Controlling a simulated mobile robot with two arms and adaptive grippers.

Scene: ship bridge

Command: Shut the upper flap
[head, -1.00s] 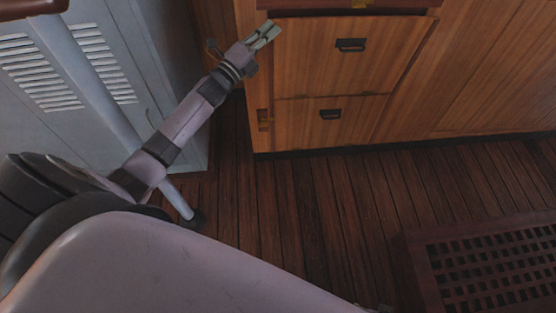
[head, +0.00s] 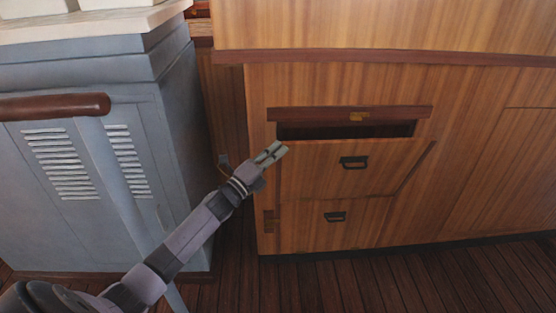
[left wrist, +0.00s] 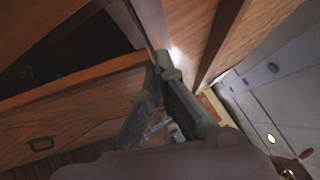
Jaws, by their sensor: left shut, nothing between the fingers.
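The upper flap (head: 320,169) is a wooden front with a black handle on the cabinet. It leans outward at its top, with a dark gap (head: 345,130) between it and the dark strip with a brass catch (head: 358,117). In the left wrist view the flap (left wrist: 75,105) tilts out from the opening at left. My left gripper (head: 272,153) is shut and empty at the flap's upper left corner. In the wrist view its fingers (left wrist: 160,75) are close to that corner; I cannot tell whether they touch. My right gripper is not in view.
A lower flap (head: 330,219) with a black handle sits flush below. A grey louvred locker (head: 85,180) with a brown rail (head: 55,106) stands left of my left arm. The wooden floor (head: 400,280) in front of the cabinet is clear.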

